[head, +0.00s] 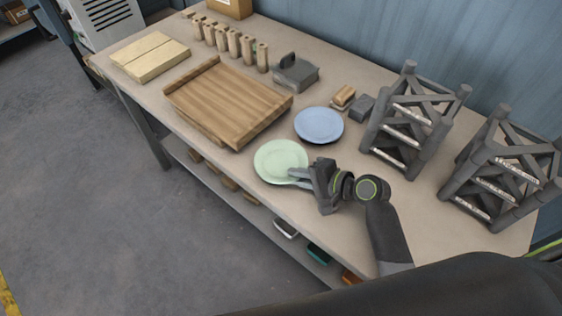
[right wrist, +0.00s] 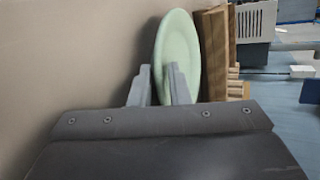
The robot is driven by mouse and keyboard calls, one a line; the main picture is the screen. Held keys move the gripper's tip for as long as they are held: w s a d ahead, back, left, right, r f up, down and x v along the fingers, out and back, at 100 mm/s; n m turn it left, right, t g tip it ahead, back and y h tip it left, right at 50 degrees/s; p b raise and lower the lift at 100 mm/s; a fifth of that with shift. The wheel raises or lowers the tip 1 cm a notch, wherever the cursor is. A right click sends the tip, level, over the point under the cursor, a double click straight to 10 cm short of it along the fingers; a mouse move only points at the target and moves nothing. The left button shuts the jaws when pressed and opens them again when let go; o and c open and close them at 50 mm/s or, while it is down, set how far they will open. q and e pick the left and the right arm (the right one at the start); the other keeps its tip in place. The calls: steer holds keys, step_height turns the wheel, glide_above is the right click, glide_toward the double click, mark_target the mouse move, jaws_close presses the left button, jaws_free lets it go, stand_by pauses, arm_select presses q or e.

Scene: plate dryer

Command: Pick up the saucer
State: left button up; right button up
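A pale green saucer (head: 279,158) lies near the front edge of the table, and a blue one (head: 319,125) lies behind it to the right. My right gripper (head: 299,178) is at the green saucer's right front rim. In the right wrist view the two fingers (right wrist: 158,87) stand apart, with a gap between them. One finger overlaps the face of the green saucer (right wrist: 180,45), and the other is on the table side of its rim. I cannot tell whether either finger touches it. My left gripper is not in view.
A wooden tray (head: 225,95) is left of the saucers. Two dark racks (head: 412,120) (head: 497,165) stand to the right. A grey block with a handle (head: 296,72), a brush (head: 343,97) and several wooden pegs (head: 234,44) are at the back. Bare table lies right of my right gripper.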

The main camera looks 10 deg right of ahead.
jaws_close()
